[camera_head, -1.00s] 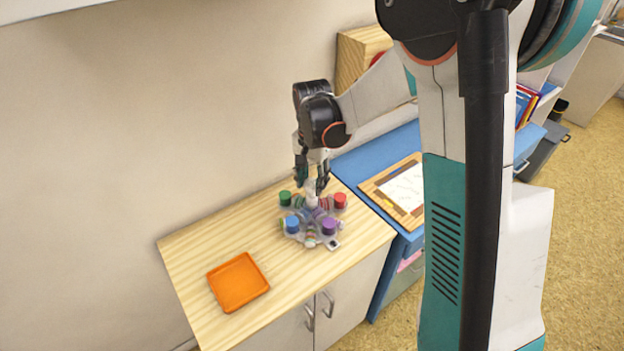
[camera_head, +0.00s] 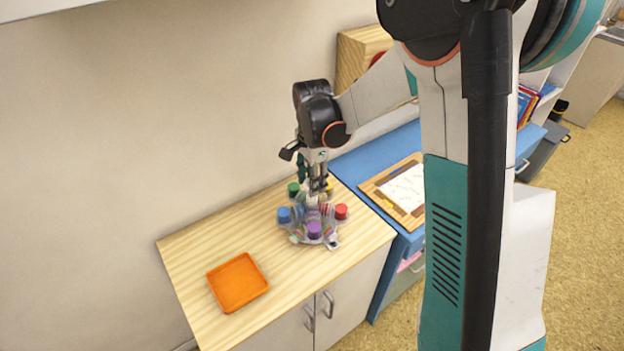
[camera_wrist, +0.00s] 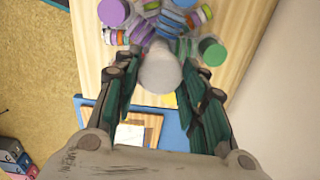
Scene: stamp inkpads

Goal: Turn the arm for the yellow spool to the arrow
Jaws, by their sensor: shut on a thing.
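A carousel with colored spools on clear arms (camera_head: 300,238) stands on the wooden counter. The yellow spool (camera_head: 329,187) is at its back right, partly hidden by my gripper; a yellow patch shows beyond the knob in the wrist view (camera_wrist: 170,100). The purple spool (camera_head: 314,230) is at the front, near a small white tag with a dark mark (camera_head: 333,243), perhaps the arrow. Blue (camera_head: 284,215) is left, green (camera_head: 293,189) back left, red (camera_head: 341,212) right. My gripper (camera_head: 318,190) is shut on the pale central knob (camera_wrist: 160,72), fingers on either side of it.
An orange tray (camera_head: 238,283) lies at the counter's front left. A blue surface (camera_head: 350,163) with a wooden board and white paper (camera_head: 402,188) adjoins on the right. A wall is behind.

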